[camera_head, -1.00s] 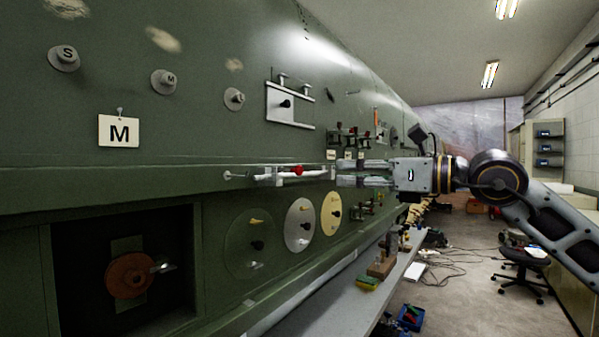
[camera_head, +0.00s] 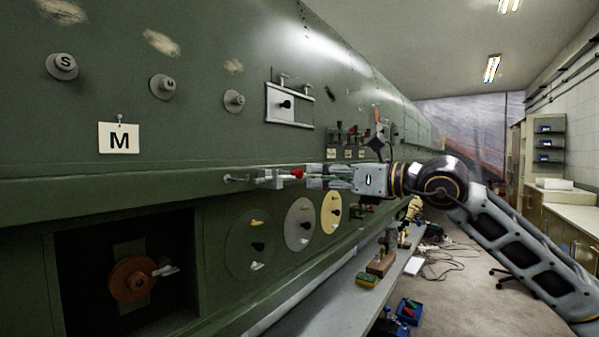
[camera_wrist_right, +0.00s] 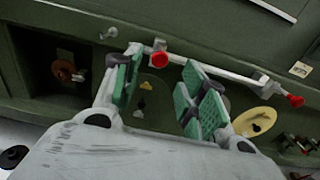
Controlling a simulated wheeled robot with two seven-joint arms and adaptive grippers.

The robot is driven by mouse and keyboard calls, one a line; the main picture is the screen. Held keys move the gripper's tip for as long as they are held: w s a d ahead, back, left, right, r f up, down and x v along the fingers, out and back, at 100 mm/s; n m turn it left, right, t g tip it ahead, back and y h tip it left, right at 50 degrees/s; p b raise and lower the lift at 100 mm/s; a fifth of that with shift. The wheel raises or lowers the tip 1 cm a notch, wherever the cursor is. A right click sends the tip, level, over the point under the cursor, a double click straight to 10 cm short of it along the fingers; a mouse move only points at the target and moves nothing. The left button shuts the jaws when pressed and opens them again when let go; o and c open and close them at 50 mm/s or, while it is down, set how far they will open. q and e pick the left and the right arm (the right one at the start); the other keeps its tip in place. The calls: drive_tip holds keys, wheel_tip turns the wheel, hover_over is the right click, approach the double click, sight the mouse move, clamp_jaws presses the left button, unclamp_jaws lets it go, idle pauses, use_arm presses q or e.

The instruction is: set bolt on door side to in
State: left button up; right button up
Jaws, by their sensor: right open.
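The bolt (camera_head: 268,178) is a pale rod with a red knob (camera_head: 297,173), lying along the green fuselage wall in the head view. In the right wrist view its rod (camera_wrist_right: 235,76) runs across the top, with the round red knob (camera_wrist_right: 159,59) and a red tip (camera_wrist_right: 295,100) at the right end. My right gripper (camera_head: 309,176) is open at the bolt and hides its right part in the head view. In the wrist view its green-padded fingers (camera_wrist_right: 163,64) stand either side of the knob. I cannot tell whether they touch it. My left gripper is not in view.
A recessed opening with an orange-brown wheel (camera_head: 133,279) is at lower left. Round discs (camera_head: 300,224) sit below the bolt, and a latch plate (camera_head: 290,104) above it. A grey bench (camera_head: 335,308) with small items runs below the wall. Open floor lies to the right.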

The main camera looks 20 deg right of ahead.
sight(301, 174)
drive_tip(key=x, duration=0.2)
drive_tip(key=shift+w+a+p, duration=0.2)
drive_tip(key=shift+a+p, duration=0.05)
drive_tip(key=shift+p, duration=0.05)
drive_tip(key=shift+w+a, duration=0.45)
drive_tip(key=shift+w, duration=0.15)
drive_tip(key=shift+p+x, duration=0.5)
drive_tip(key=shift+x, duration=0.7)
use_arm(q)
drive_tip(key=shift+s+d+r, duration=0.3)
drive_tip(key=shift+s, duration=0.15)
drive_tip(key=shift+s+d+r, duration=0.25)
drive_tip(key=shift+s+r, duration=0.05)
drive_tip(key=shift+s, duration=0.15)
use_arm(e)
drive_tip(key=shift+w, duration=0.1)
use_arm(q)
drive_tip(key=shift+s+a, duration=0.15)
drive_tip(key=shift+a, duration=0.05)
use_arm(e)
drive_tip(key=shift+c, duration=0.2)
clamp_jaws()
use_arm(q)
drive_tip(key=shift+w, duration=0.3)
